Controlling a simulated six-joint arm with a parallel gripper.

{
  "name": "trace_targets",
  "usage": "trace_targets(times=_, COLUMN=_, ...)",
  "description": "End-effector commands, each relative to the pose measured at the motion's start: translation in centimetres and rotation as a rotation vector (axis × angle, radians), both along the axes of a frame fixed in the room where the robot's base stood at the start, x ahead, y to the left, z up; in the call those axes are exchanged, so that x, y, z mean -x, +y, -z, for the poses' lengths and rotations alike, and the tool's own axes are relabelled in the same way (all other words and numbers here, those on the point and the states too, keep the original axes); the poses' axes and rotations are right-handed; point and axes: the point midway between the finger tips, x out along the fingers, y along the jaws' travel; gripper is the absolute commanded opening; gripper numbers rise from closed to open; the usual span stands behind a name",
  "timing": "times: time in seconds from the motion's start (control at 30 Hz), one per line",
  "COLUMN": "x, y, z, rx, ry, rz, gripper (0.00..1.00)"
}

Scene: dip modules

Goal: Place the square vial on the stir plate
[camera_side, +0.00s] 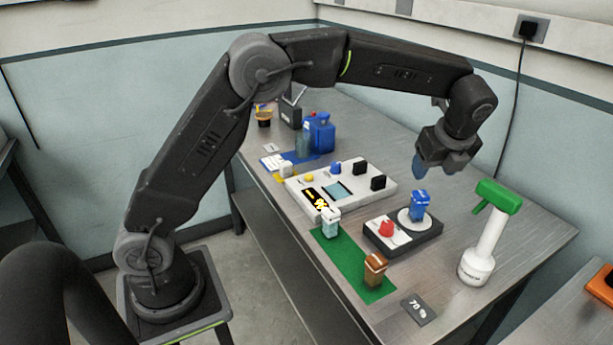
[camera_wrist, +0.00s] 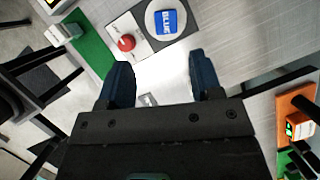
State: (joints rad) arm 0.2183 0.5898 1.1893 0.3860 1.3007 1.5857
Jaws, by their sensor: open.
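A blue-capped, square-looking vial (camera_side: 419,206) stands upright on the pale round top of the stir plate (camera_side: 408,247), which has a red knob. In the wrist view the cap (camera_wrist: 167,20) reads "BLUE" and sits on the white disc. A white-capped vial (camera_side: 330,223) and a brown-capped vial (camera_side: 375,268) stand on the green mat (camera_side: 345,265). My gripper (camera_side: 446,172) is above the stir plate, up and to the right of the blue vial. In the wrist view my gripper's fingers (camera_wrist: 162,82) are apart with nothing held between them.
A white control box (camera_side: 342,190) with knobs and a display stands behind the mat. A white bottle with a green top (camera_side: 480,245) stands right of the stir plate. A small tag (camera_side: 417,307) lies near the front edge. Blue containers (camera_side: 320,132) are at the far end.

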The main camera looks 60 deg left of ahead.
Motion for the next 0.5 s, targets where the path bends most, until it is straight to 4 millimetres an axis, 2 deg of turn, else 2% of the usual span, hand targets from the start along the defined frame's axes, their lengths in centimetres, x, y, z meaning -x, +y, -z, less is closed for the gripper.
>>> trace_targets(times=0.17, x=4.9, y=1.8, z=-4.5, rx=0.124, ry=-0.137, rz=-0.268, gripper=0.59)
trace_targets(times=0.3, x=10.4, y=3.2, z=-7.2, rx=0.260, ry=-0.256, rz=-0.555, gripper=0.59)
trace_targets(times=0.5, x=18.8, y=4.4, z=-8.5, rx=0.463, ry=-0.400, rz=-0.978, gripper=0.59)
